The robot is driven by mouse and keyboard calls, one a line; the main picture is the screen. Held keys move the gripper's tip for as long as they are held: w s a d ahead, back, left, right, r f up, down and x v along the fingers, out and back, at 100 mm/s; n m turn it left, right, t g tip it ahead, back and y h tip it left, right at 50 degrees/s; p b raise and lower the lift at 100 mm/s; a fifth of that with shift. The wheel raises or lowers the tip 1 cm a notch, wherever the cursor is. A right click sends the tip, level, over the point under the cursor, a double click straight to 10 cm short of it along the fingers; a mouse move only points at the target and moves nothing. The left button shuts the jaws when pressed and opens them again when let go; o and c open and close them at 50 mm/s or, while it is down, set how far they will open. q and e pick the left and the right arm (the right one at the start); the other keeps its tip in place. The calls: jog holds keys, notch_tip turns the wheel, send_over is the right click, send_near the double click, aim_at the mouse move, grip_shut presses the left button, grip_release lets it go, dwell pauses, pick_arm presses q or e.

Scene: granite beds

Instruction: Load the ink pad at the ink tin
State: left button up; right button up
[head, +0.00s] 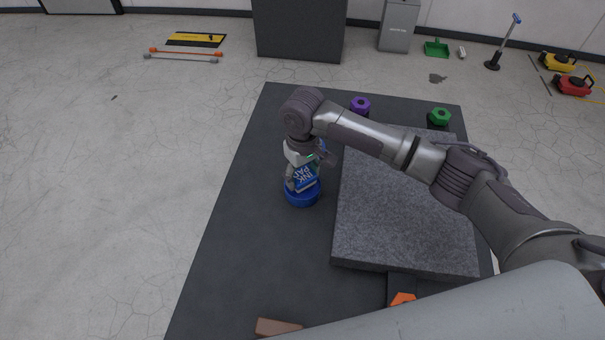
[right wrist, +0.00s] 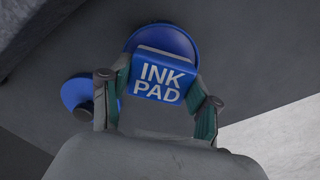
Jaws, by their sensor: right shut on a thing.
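The ink pad (head: 306,177), a blue block with white "INK PAD" lettering, is held in my right gripper (head: 303,176). In the right wrist view the pad (right wrist: 160,78) sits between the two fingers of the gripper (right wrist: 160,92), lettered face toward the camera. The round blue ink tin (head: 302,198) stands on the dark table, directly below the pad in the head view. In the right wrist view the tin (right wrist: 165,36) shows behind the pad. I cannot tell whether pad and tin touch. My left gripper is not in view.
A grey granite slab (head: 405,225) lies right of the tin on the dark table (head: 235,235). Purple (head: 360,104), green (head: 440,116) and orange (head: 402,298) hexagonal pieces and a brown block (head: 278,327) lie around. Another blue round piece (right wrist: 76,92) shows in the right wrist view.

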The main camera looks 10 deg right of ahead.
aim_at(303, 175)
jog(key=shift+f, duration=0.65)
dwell(0.8)
jog(key=shift+r, duration=0.1)
notch_tip(303, 175, up, 7)
jog(key=p, duration=0.8)
jog(key=shift+p, duration=0.4)
dwell(0.3)
dwell(0.4)
